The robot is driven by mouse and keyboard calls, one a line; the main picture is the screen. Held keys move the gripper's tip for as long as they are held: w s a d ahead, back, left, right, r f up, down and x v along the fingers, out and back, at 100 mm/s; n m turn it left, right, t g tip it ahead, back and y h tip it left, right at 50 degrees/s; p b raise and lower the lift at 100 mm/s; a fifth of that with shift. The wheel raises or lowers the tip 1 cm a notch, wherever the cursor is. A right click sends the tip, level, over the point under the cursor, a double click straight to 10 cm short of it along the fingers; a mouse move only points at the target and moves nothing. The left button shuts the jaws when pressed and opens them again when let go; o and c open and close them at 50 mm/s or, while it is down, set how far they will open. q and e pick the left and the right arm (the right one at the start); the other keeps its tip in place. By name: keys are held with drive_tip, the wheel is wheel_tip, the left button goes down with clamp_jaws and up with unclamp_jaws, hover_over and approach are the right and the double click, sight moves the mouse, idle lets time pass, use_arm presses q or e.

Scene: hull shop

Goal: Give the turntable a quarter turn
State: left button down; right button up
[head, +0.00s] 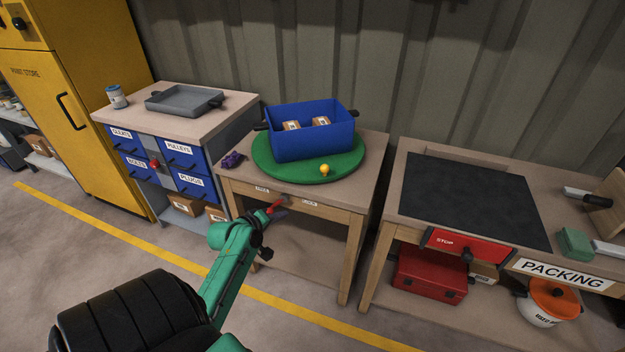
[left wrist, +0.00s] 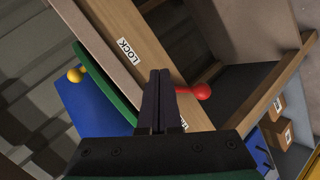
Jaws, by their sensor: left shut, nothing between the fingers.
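The round green turntable (head: 262,168) lies on a wooden bench, with a yellow knob (head: 324,169) on its near rim. A blue box (head: 318,141) holding two small cartons stands on it. Below, the bench front carries a FREE label (head: 262,189) and a LOCK label (head: 309,204). A red-knobbed lever (head: 277,206) sticks out between them. My left gripper (head: 268,214) is at this lever, shut and empty. In the left wrist view the red knob (left wrist: 202,91) is just right of the shut fingers (left wrist: 160,74), which hide the lever's inner end; I cannot tell whether they touch. My right gripper is out of view.
A drawer cabinet (head: 125,119) with a grey tray (head: 185,99) stands left of the bench. A packing table with a dark mat (head: 470,195) and a red STOP bar (head: 440,240) is to the right. The floor before the bench is open.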

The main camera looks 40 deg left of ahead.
use_arm(q)
wheel_tip(320, 180, up, 14)
drive_tip(key=n+t+b, duration=0.1)
drive_tip(key=t+b, duration=0.1)
drive_tip(key=t, duration=0.1)
drive_tip(key=x, duration=0.9)
drive_tip(key=shift+w+r, duration=0.2)
drive_tip(key=shift+r, duration=0.05)
drive_tip(key=w+d, duration=0.1)
drive_tip(key=w+d+f, duration=0.1)
drive_tip(key=w, duration=0.1)
drive_tip(key=shift+f, duration=0.2)
drive_tip(key=shift+w+d+f, duration=0.1)
drive_tip(key=shift+w+d, duration=0.15)
drive_tip(key=shift+d, duration=0.05)
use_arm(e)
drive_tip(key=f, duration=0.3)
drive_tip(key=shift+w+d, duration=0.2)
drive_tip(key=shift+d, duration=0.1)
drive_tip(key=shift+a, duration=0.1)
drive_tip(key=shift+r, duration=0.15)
